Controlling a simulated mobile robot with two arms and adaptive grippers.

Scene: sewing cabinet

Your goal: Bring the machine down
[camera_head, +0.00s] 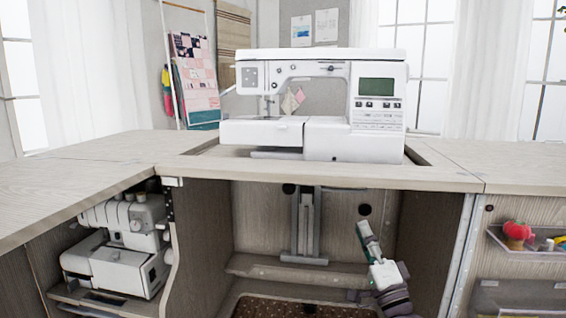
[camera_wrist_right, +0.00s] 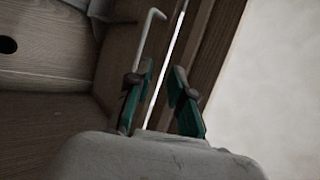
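The white sewing machine (camera_head: 368,105) stands upright in the tabletop opening, its base about level with or above the cabinet top (camera_head: 330,172). A grey vertical lift column (camera_head: 307,225) is on the back panel in the open bay below it. My right gripper (camera_head: 364,232) is inside this bay, right of the column, pointing up. In the right wrist view its green fingers (camera_wrist_right: 163,82) are apart with nothing clearly between them. A thin pale bent rod (camera_wrist_right: 149,40) shows just beyond the left finger; I cannot tell whether they touch. My left gripper is out of view.
A white serger (camera_head: 118,245) sits on a shelf in the left bay. At right, a door tray (camera_head: 520,238) holds a red pincushion (camera_head: 517,230). The bay has side walls, a back ledge (camera_head: 265,268) and a brown perforated floor panel (camera_head: 290,308).

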